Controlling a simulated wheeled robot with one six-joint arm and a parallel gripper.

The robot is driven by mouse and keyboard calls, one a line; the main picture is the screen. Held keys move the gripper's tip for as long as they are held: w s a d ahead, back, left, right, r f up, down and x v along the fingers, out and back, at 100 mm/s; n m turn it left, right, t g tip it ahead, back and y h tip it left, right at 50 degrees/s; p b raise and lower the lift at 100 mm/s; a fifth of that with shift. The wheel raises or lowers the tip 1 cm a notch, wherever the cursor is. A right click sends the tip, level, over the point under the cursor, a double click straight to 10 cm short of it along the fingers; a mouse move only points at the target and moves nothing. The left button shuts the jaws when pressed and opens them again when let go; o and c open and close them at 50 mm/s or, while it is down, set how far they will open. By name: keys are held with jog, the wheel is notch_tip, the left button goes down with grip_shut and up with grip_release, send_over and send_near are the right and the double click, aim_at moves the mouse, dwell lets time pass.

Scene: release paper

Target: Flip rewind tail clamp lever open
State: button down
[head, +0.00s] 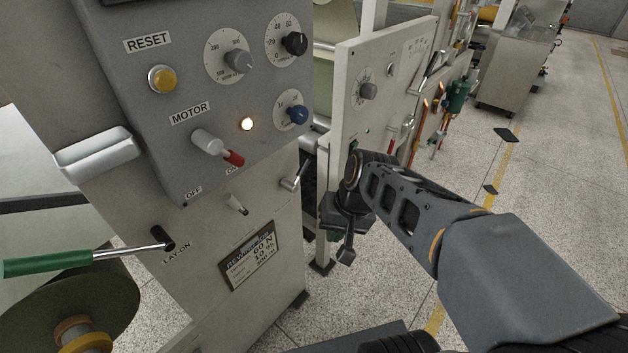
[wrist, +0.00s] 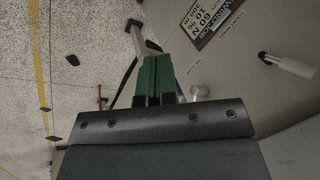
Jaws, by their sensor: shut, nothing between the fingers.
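A small silver lever (head: 292,183) sits near the cabinet's right edge. I cannot read a label that tells which is the tail clamp lever. My gripper (head: 329,230) is right of both levers and apart from them, partly hidden by my wrist. In the wrist view its green fingers (wrist: 154,76) are together, with nothing between them.
A grey control panel (head: 190,100) with knobs and a red-tipped motor switch (head: 217,148) overhangs the cabinet. A green-handled lay-on lever (head: 85,258) juts out at left. A pale machine plate (head: 385,75) stands behind my arm. Open speckled floor (head: 540,200) lies to the right.

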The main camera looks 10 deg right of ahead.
jog(key=w+f+m+y+b, duration=0.6)
jog(key=w+f+y+b, duration=0.4)
jog(key=w, duration=0.4)
jog(key=w+d+f+m+t+y+b, duration=0.2)
jog(key=w+d+t+y+b, duration=0.1)
jog(key=w+d+t, duration=0.1)
jog(key=w+d+f+m+t+y+b, duration=0.2)
jog(key=w+d+m+t+y+b, duration=0.1)
jog(key=d, duration=0.6)
jog(key=w+t+y, duration=0.1)
jog(key=w+t, duration=0.1)
jog(key=w, duration=0.1)
jog(key=shift+w+f+t+b, duration=0.3)
jog(key=shift+f, duration=0.05)
jog(key=s+r+b+x, duration=0.1)
jog(key=s+x, duration=0.1)
jog(key=x, duration=1)
jog(key=shift+a+r, duration=0.5)
jog(key=shift+a, duration=0.05)
